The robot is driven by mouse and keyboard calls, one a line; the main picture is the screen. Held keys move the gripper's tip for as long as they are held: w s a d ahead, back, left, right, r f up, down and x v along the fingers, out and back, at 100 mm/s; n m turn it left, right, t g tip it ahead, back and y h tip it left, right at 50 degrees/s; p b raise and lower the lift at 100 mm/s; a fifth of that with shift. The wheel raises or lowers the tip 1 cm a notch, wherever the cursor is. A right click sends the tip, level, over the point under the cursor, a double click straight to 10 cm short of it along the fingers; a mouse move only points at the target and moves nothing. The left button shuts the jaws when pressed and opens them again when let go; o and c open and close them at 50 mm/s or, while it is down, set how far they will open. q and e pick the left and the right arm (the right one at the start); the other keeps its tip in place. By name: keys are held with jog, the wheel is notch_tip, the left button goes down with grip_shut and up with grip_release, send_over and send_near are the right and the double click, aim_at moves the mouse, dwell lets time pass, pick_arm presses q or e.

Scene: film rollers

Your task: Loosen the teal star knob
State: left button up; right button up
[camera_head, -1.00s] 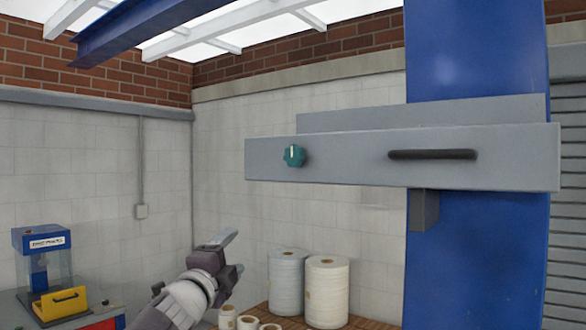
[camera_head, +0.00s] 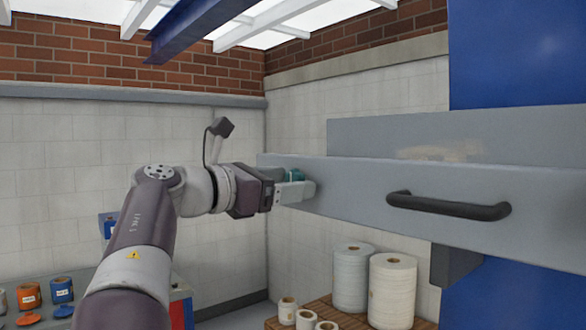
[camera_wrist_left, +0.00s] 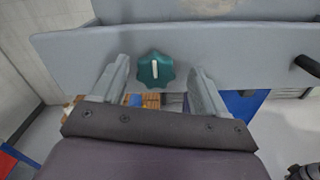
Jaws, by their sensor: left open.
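The teal star knob (camera_wrist_left: 155,70) sits on the front face of a grey panel (camera_wrist_left: 250,52), with a pale mark line standing upright on it. In the head view the knob (camera_head: 294,175) is partly hidden behind my left gripper (camera_head: 300,186). In the left wrist view my left gripper (camera_wrist_left: 157,80) is open, with one finger on each side of the knob and a gap on both sides. The fingers look apart from the knob.
A black handle (camera_head: 449,206) sticks out of the panel to the right of the knob. White film rolls (camera_head: 392,290) stand on a wooden pallet (camera_head: 285,322) below. A blue column (camera_head: 515,55) rises behind the panel. Orange and blue tubs (camera_head: 62,289) stand at lower left.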

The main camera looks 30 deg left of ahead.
pick_arm(q)
jog(key=shift+w+a, duration=0.15)
jog(key=shift+a, duration=0.2)
jog(key=shift+w+d, duration=0.25)
jog(key=c, duration=0.4)
jog(key=shift+w+d, duration=0.1)
jog(key=c, duration=0.5)
jog(key=shift+c, duration=0.8)
pick_arm(e)
jog(key=shift+s+a+r, duration=0.25)
jog(key=shift+r, duration=0.25)
